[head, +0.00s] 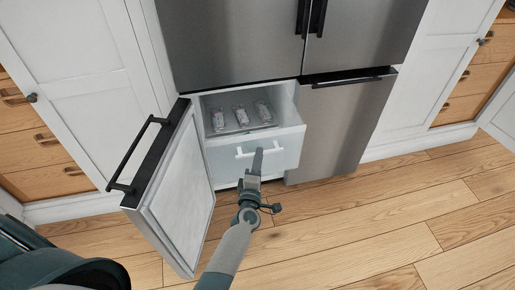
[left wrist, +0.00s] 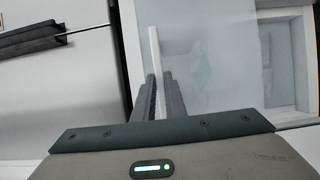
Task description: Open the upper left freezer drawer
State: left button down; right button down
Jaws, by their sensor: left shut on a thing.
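The upper left freezer drawer (head: 222,158) has a pale translucent front and a white bar handle (head: 274,150). It stands partly out of the left freezer compartment, and several small packages show inside. My left gripper (head: 257,158) is at the handle, in front of the drawer. In the left wrist view my left gripper's fingers (left wrist: 161,95) are closed on the white handle (left wrist: 154,50), which runs between them. The fingertips hide part of the handle. My right gripper is in neither view.
The left freezer door (head: 182,190) is swung open to the left, with a dark bar handle (head: 134,153). The right freezer door (head: 335,125) is shut. White cabinets flank the fridge. The wooden floor (head: 350,225) in front and to the right is clear.

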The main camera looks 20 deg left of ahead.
pick_arm(q)
jog(key=shift+s+d, duration=0.15)
jog(key=shift+s, duration=0.05)
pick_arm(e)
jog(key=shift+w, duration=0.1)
pick_arm(q)
jog(key=c, duration=1.8)
grip_release()
jog(key=shift+s, duration=0.1)
